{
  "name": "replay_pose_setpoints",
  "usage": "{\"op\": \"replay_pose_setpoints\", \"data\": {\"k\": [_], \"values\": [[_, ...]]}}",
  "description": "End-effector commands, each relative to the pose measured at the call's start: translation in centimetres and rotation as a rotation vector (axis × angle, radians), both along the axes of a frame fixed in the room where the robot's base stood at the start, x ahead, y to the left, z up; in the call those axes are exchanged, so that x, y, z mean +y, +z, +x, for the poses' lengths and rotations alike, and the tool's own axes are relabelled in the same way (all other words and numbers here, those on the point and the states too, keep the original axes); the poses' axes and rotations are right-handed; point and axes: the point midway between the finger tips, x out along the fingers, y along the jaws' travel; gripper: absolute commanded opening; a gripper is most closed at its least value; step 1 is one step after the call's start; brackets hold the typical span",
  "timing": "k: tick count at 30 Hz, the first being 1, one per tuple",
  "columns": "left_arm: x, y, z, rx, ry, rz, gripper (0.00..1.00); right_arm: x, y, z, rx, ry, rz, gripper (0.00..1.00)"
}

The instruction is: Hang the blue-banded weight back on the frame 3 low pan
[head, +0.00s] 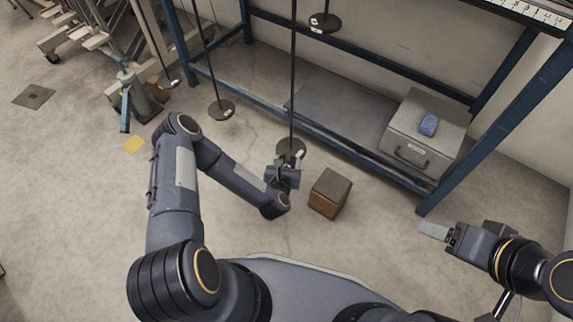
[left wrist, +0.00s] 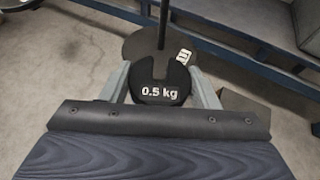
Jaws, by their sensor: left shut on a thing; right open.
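A dark slotted weight (left wrist: 160,84) marked 0.5 kg is between the fingers of my left gripper (left wrist: 164,90), which is shut on it. No blue band shows on its visible face. Its slot faces away from me, toward a thin hanging rod (left wrist: 163,22). The rod's round dark pan (left wrist: 138,44) lies behind the weight and partly under it in the picture. I cannot tell whether they touch. In the head view, my left gripper (head: 284,174) is just below this low pan (head: 291,147) and hides the weight. My right gripper (head: 440,233) is open and empty, far right.
Other hanging pans (head: 222,109) (head: 325,22) (head: 169,83) are left and above. A brown block with a dark top (head: 328,200) stands on the floor just right of my left gripper. A grey case (head: 405,151) sits on the blue frame's (head: 350,157) low shelf, a blue object (head: 429,125) on it.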

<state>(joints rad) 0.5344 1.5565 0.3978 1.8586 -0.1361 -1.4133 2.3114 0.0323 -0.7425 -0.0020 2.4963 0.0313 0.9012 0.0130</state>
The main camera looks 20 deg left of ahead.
Motion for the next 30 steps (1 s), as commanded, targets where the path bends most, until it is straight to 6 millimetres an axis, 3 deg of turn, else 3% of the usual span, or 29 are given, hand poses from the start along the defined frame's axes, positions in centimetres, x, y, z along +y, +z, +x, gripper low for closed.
{"op": "replay_pose_setpoints", "data": {"k": [16, 30], "values": [[0.2, 0.2, 3.3, -0.005, -0.001, -0.001, 0.20, 0.0, -0.2, 0.0, 0.000, 0.000, 0.000, 0.66], [0.3, 0.1, 3.8, -0.002, 0.000, -0.002, 0.20, 0.0, -0.8, 0.0, 0.000, 0.000, 0.000, 0.66]]}}
